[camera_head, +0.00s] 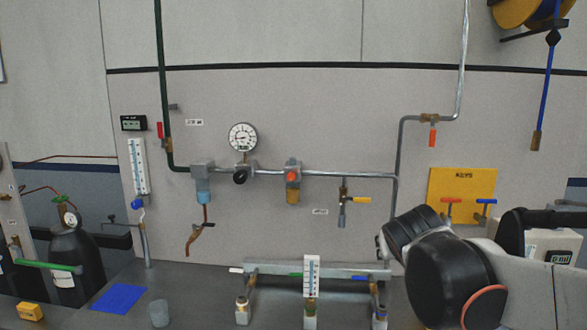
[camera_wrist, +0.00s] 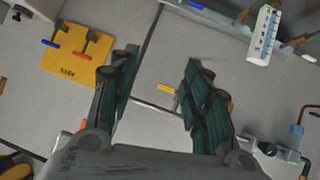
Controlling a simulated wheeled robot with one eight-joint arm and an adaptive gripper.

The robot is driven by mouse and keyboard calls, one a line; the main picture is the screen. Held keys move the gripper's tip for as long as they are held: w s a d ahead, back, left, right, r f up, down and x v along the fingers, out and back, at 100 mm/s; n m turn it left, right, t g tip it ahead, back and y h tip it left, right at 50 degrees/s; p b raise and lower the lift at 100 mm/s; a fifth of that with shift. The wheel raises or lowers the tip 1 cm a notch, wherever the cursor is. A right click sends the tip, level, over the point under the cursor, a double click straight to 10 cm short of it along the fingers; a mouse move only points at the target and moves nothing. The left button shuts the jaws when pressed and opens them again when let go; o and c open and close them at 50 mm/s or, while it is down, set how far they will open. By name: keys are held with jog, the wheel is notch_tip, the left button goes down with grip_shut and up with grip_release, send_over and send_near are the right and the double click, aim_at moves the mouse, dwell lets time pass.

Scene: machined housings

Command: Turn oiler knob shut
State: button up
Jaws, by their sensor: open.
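The oiler is the unit with an amber bowl (camera_head: 292,196) on the wall pipe, and an orange-red knob (camera_head: 292,176) shows on its front in the head view. How far the knob is turned cannot be told. In the wrist view the oiler is mostly hidden behind the right finger, with a bit of orange beside it. My gripper (camera_wrist: 160,60) is open, its two dark green-padded fingers wide apart with nothing between the tips. It is apart from the oiler. In the head view my arm is at the lower right, and the fingers cannot be made out.
A pressure gauge (camera_head: 242,137) and a blue-bowled filter (camera_head: 203,190) sit left of the oiler. A yellow-handled valve (camera_head: 361,200) hangs to its right; it also shows between the fingers in the wrist view (camera_wrist: 166,88). A bench manifold (camera_head: 340,269) with a white scale (camera_head: 311,275) stands below.

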jog(key=w+a+r+t+p, duration=0.1)
jog(key=w+a+r+p, duration=0.25)
jog(key=w, duration=0.35)
jog(key=w+a+r+t+p, duration=0.1)
jog(key=w+a+r+p, duration=0.2)
jog(key=w, duration=0.4)
jog(key=n+t+y+p, duration=0.2)
jog(key=n+t+p, duration=0.1)
jog(key=t+p, duration=0.15)
send_near(291, 178)
jog(key=shift+t, duration=0.25)
jog(key=w, duration=0.9)
jog(key=shift+w+d+f+b, duration=0.15)
jog(key=shift+f+b, duration=0.1)
jog(key=shift+b, duration=0.05)
grip_shut()
